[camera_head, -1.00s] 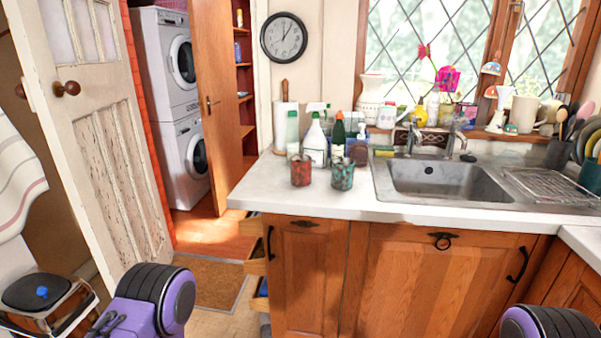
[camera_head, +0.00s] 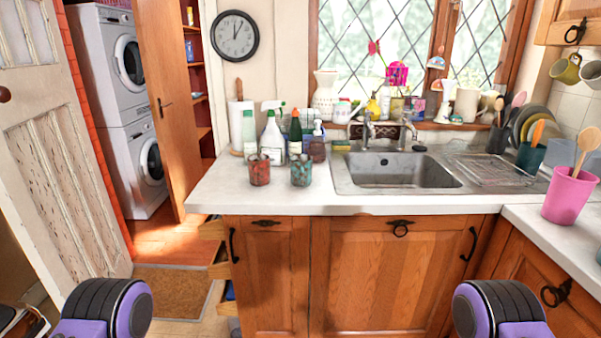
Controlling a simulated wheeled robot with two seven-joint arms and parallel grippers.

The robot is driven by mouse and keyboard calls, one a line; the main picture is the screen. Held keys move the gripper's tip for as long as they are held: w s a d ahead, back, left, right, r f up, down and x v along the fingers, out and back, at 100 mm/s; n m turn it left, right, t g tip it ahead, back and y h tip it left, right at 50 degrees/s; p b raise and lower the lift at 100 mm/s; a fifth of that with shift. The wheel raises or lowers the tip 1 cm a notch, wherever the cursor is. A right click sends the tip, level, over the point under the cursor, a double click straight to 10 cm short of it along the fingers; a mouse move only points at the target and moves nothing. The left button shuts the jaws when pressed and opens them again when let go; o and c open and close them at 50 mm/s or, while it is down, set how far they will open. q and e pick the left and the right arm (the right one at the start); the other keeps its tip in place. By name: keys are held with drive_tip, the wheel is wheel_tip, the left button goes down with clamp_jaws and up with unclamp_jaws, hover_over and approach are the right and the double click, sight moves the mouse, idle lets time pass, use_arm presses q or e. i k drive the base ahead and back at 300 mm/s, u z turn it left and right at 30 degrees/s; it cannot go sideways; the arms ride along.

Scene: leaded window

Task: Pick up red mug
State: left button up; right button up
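The red mug (camera_head: 259,170) stands upright on the white counter, left of the sink and near the front edge. A teal mug with reddish patches (camera_head: 301,172) stands just to its right, a small gap apart. Parts of my two arms show at the bottom left and bottom right of the head view, well below and in front of the counter. Neither gripper's fingers are in view.
Spray and soap bottles (camera_head: 272,137) and a paper towel roll (camera_head: 238,125) stand behind the mugs. The sink (camera_head: 402,172) is to the right, with a pink utensil pot (camera_head: 567,197) farther right. The counter (camera_head: 215,186) left of the red mug is clear. Partly open drawers (camera_head: 218,250) stick out below.

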sight(258, 164)
drive_tip(key=k, duration=0.5)
drive_tip(key=z, duration=0.95)
drive_tip(key=i, duration=0.75)
drive_tip(key=u, duration=1.45)
